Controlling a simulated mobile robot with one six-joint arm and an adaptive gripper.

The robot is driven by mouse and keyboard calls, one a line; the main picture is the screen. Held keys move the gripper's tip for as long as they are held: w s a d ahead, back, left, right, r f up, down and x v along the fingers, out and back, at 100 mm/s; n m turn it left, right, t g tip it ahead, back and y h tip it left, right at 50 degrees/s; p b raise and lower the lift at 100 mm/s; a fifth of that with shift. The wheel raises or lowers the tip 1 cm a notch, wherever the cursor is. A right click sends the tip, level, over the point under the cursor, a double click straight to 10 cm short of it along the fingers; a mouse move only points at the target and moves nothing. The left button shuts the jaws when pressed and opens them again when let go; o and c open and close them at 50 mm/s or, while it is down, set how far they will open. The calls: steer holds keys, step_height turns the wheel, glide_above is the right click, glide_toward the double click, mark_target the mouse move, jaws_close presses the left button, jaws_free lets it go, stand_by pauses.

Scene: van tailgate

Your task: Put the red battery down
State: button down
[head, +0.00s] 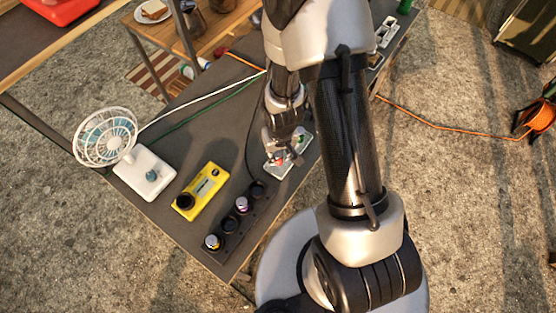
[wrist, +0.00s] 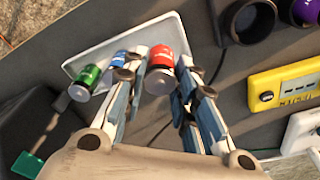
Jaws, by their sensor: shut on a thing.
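The red battery (wrist: 161,66) is between the two fingers of my gripper (wrist: 163,80) in the wrist view, and the gripper is shut on it. It is over or on a white tray (wrist: 110,45); I cannot tell whether its base touches. In the head view my gripper (head: 284,152) is over the tray (head: 302,142), and the arm partly hides that area. The red battery shows only as a small patch there (head: 280,161).
A dark holder with round cups (head: 222,236) lies along the tailgate edge; two cups hold batteries, two look empty. A yellow device (head: 201,190) lies beside it. A white fan (head: 144,172) stands at left. Cables cross the surface.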

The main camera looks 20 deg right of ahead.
mark_target(278, 158)
steer(key=shift+f+b, duration=1)
steer(key=shift+f, duration=0.6)
steer(key=shift+f, duration=0.2)
steer(key=c, duration=1.6)
jaws_free()
steer(key=shift+o, duration=0.2)
steer(key=shift+r, duration=0.15)
